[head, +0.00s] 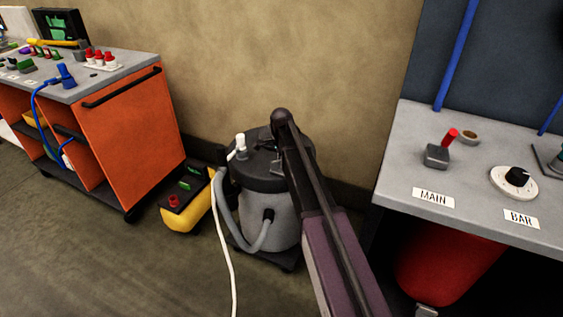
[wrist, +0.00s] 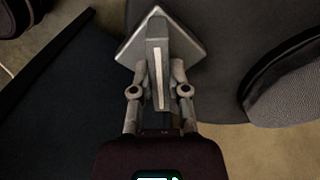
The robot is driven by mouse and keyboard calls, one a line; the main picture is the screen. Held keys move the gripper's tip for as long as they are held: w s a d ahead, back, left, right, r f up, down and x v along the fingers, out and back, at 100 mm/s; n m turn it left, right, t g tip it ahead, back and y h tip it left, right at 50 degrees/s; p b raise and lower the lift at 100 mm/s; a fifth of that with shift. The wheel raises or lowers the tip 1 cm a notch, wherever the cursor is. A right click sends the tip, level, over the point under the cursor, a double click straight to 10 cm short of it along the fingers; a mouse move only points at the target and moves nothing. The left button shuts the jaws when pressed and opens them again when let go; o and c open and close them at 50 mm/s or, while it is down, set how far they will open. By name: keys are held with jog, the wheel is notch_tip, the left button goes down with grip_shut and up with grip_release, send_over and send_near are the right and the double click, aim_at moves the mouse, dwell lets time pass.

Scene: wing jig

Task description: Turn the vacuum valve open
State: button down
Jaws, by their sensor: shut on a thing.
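In the wrist view, a grey valve handle (wrist: 165,35) with a white stripe stands on a square grey plate (wrist: 133,44) turned cornerwise. The stripe runs almost straight up and down the picture. My gripper (wrist: 161,80) is shut on the handle, one finger on each side. How far the handle is turned cannot be judged beyond the stripe's direction.
A grey vacuum unit (head: 275,212) with a dark lid and hose stands on the floor. An orange cart (head: 132,135) is at left. A grey bench (head: 402,165) at right carries a red-levered MAIN switch (head: 438,153) and a BAR dial (head: 514,181). Floor is clear at front left.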

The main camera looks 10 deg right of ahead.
jog(key=shift+n, duration=0.5)
jog(key=n, duration=0.8)
jog(key=shift+s, duration=0.1)
dwell(0.3)
jog(key=c, duration=0.6)
grip_release()
jog(key=shift+m, duration=0.3)
